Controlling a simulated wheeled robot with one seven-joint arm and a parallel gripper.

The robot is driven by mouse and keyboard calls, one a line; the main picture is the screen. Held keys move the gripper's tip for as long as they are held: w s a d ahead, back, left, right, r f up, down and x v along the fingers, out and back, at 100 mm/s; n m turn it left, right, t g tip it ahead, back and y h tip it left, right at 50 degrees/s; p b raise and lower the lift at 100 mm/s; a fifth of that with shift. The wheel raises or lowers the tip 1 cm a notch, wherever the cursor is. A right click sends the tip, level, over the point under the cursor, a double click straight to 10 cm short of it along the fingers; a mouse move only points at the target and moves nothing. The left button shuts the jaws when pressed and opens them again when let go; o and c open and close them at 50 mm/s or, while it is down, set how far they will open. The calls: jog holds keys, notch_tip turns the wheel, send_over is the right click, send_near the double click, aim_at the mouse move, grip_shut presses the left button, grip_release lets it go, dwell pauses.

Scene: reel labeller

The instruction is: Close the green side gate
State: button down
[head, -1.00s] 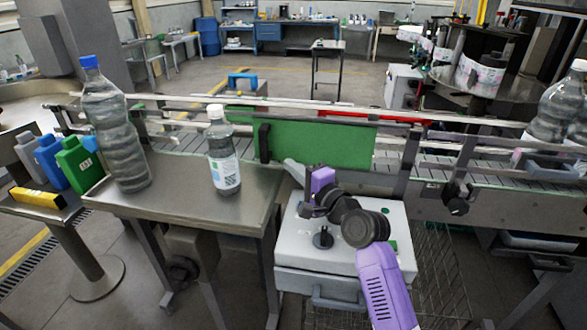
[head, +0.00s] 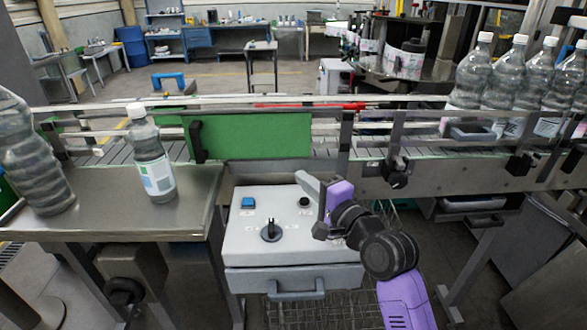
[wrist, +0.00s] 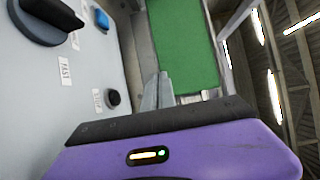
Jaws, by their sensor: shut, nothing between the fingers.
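The green side gate (head: 262,136) is a flat green panel upright along the near side of the conveyor, with a black block at its left end. It also shows at the top of the wrist view (wrist: 184,45). My gripper (head: 304,182) is shut and empty, in front of and below the gate's right part, above the control box. In the wrist view the shut grey fingers (wrist: 157,92) point toward the gate's lower edge. I cannot tell whether they touch it.
The white control box (head: 290,238) has a black knob (head: 270,230), a blue button (head: 248,202) and a black button. A labelled bottle (head: 152,158) stands on the steel table (head: 105,200) at left. Several bottles (head: 505,75) stand on the conveyor at right.

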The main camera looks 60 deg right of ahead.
aim_at(319, 158)
jog(key=s+d+m+h, duration=0.1)
jog(key=s+d, duration=0.1)
jog(key=s, duration=0.1)
jog(key=s+d+m+g+h, duration=0.1)
jog(key=s+d, duration=0.1)
jog(key=s+d+g+h, duration=0.1)
jog(key=s+d+h, duration=0.1)
jog(key=s, duration=0.1)
jog(key=shift+s+m+b, duration=0.3)
jog(key=shift+m+b, duration=0.1)
jog(key=shift+d+r, duration=0.2)
jog(key=shift+d, duration=0.1)
jog(key=p+x, duration=0.2)
jog(key=x, duration=0.7)
jog(key=shift+r, duration=0.1)
jog(key=shift+w+a+p, duration=0.25)
jog(key=shift+w, duration=0.25)
jog(key=shift+w+a+p, duration=0.25)
jog(key=shift+w, duration=0.25)
jog(key=shift+w+a+f, duration=0.2)
jog(key=shift+w+a, duration=0.35)
jog(key=shift+w, duration=0.15)
